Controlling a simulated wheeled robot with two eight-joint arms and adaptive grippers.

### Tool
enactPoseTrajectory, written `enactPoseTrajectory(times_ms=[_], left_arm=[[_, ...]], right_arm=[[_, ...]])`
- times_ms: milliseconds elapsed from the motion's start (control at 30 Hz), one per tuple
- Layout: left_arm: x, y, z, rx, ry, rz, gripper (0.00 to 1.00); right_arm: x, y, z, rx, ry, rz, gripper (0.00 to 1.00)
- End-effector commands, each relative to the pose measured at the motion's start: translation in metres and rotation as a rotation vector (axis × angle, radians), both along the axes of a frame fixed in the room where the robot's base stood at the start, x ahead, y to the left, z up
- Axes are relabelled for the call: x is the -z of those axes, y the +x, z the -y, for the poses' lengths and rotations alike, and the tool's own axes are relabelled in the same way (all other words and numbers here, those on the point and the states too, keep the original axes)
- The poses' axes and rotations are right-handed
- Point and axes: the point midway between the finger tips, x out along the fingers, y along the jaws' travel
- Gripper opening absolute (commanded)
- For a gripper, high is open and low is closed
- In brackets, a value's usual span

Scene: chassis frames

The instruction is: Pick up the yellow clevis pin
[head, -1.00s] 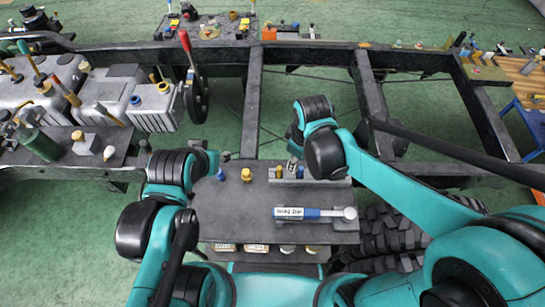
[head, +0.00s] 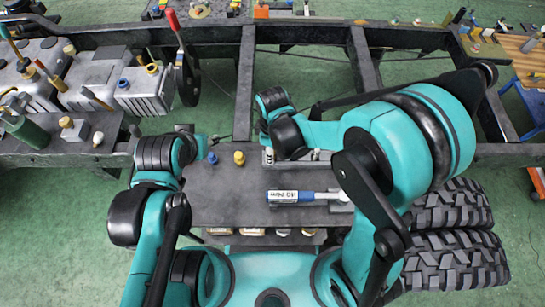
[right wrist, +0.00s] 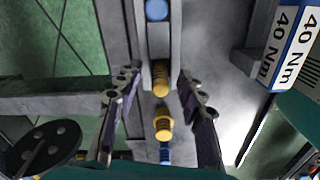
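A yellow pin (head: 239,158) stands on the dark work plate, beside a blue one (head: 212,158). In the right wrist view, this yellow pin (right wrist: 163,122) shows between the spread fingers of my right gripper (right wrist: 160,108), with neither finger visibly touching it. A second yellow piece (right wrist: 160,78) sits in the end of a grey rail just above it in that view. My right gripper is open and empty; in the head view the right arm mostly hides it and the rail. My left gripper is hardly visible past the left arm, so its fingers cannot be made out.
A blue and silver torque wrench (head: 290,197) lies on the dark plate (head: 215,205), near the rail. A blue piece (right wrist: 157,10) sits farther along the rail. Black frame beams (head: 244,90) stand behind the plate. Large tyres (head: 450,240) lie at the right.

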Motion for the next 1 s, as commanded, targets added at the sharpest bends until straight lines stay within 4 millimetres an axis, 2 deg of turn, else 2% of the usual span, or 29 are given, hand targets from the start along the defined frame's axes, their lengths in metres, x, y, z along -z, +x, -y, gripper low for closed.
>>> enactPoseTrajectory(times_ms=[167, 300, 333, 767, 867, 1000], left_arm=[[-0.001, 0.0, 0.0, 0.0, 0.0, 0.0, 0.4], [-0.001, 0.0, 0.0, 0.0, 0.0, 0.0, 0.4], [-0.001, 0.0, 0.0, 0.0, 0.0, 0.0, 0.4], [-0.003, 0.0, 0.0, 0.0, 0.0, 0.0, 0.4], [-0.008, 0.0, 0.0, 0.0, 0.0, 0.0, 0.4], [-0.019, 0.0, 0.0, 0.0, 0.0, 0.0, 0.4]], right_arm=[[-0.001, 0.0, 0.0, 0.001, 0.0, 0.0, 0.39], [-0.001, 0.0, 0.0, 0.001, 0.0, 0.0, 0.02], [-0.001, 0.0, 0.0, 0.001, 0.0, 0.0, 0.0], [-0.005, 0.0, 0.0, 0.001, 0.0, 0.0, 0.0], [-0.014, 0.0, 0.0, 0.001, 0.0, 0.0, 0.0], [-0.035, 0.0, 0.0, 0.001, 0.0, 0.0, 0.0]])
